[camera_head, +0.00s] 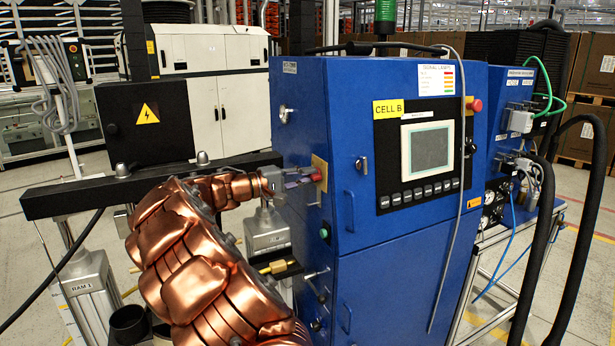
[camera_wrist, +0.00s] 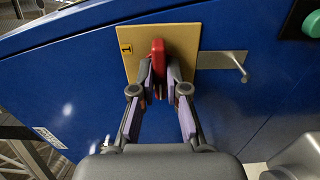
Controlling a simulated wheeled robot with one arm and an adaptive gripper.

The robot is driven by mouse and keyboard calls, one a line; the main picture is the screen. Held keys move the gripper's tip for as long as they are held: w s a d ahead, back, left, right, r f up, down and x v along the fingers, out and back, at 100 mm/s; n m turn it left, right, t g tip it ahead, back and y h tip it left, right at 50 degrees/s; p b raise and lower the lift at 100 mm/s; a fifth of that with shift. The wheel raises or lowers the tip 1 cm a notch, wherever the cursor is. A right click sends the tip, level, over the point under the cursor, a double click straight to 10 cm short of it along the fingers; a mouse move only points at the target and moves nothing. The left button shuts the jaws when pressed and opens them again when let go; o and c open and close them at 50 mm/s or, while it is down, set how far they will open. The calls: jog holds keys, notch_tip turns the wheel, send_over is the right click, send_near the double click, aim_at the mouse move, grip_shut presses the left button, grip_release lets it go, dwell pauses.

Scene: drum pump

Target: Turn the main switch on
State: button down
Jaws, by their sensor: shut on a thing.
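The main switch is a red handle (camera_wrist: 158,56) on a yellow plate (camera_wrist: 187,38) on the side of the blue cabinet. In the head view the red handle (camera_head: 317,176) shows at the cabinet's left side, partly behind my gripper. My gripper (camera_wrist: 159,88) has its two fingers closed on either side of the red handle. In the head view my gripper (camera_head: 300,180) reaches the plate from the left. A small "1" mark (camera_wrist: 126,48) is on the plate's left edge in the wrist view. The handle's lower part is hidden between the fingers.
The blue cabinet (camera_head: 385,285) has a screen panel (camera_head: 430,148) on its front and a red button (camera_head: 474,105). A green button (camera_wrist: 311,24) is right of the plate. A metal door handle (camera_wrist: 230,62) is close beside the plate. A black beam (camera_head: 80,198) runs left of the cabinet.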

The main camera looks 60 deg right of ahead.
jog(key=shift+f+m+b, duration=0.1)
jog(key=shift+m+b, duration=1.7)
jog(key=shift+b, duration=2.15)
jog(key=shift+m+b, duration=2)
jog(key=shift+b, duration=1.65)
jog(key=shift+m+b, duration=1.7)
jog(key=shift+b, duration=0.95)
jog(key=shift+m+b, duration=0.5)
jog(key=shift+b, duration=0.05)
